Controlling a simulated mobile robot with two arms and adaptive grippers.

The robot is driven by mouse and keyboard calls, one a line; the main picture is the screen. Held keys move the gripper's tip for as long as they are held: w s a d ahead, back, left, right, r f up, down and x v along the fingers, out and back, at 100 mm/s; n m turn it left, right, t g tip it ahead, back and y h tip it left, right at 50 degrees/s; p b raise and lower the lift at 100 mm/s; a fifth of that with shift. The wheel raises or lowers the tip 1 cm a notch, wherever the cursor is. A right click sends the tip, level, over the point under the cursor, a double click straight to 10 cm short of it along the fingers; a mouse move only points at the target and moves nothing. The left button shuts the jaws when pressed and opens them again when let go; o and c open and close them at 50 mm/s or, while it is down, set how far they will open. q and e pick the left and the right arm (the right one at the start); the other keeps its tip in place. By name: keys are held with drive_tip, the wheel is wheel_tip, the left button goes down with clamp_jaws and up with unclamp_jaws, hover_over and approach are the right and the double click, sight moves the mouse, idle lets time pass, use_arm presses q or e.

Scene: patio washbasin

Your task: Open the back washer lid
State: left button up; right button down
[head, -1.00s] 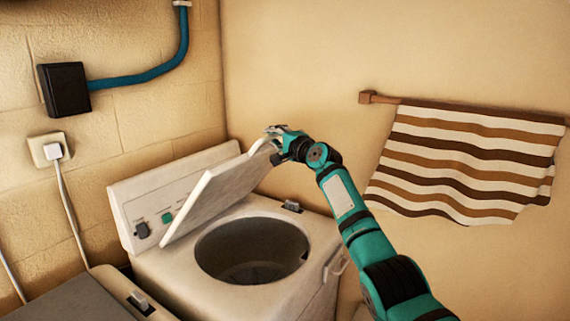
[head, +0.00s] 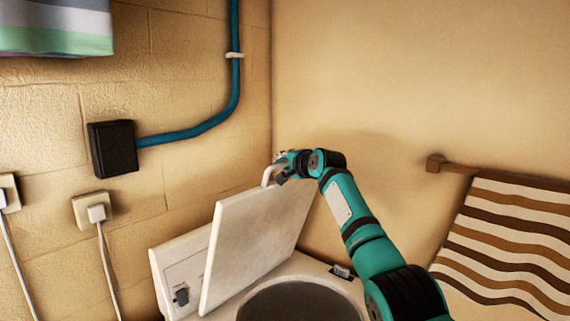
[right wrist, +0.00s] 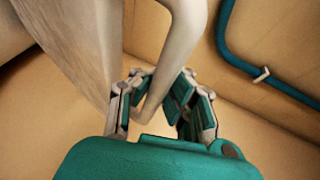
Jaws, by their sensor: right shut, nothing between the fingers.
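The back washer lid (head: 255,240) is a white panel, swung up and tilted over its control panel (head: 182,285). The round tub opening (head: 300,303) shows below it, partly cut off by the picture's bottom edge. A pale curved handle (head: 267,175) stands at the lid's top edge. My right gripper (head: 281,167) is shut beside the handle, with nothing held. In the right wrist view the handle (right wrist: 181,45) runs close by the fingers (right wrist: 163,88), and the lid (right wrist: 75,40) fills the upper left. Exact contact is unclear. My left gripper is not in view.
A beige wall stands close behind the lid and my right arm. A black box (head: 112,149) with a blue pipe (head: 200,128) and plugged sockets (head: 93,209) are on the left wall. A striped towel (head: 510,245) hangs from a rail at right.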

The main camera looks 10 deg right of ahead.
drive_tip(key=shift+r, duration=0.3)
drive_tip(key=c, duration=1.3)
unclamp_jaws()
drive_tip(key=shift+s, duration=0.25)
drive_tip(key=shift+f, duration=0.1)
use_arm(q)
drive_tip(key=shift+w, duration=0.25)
use_arm(e)
drive_tip(key=v, duration=1.2)
drive_tip(key=shift+f, duration=0.1)
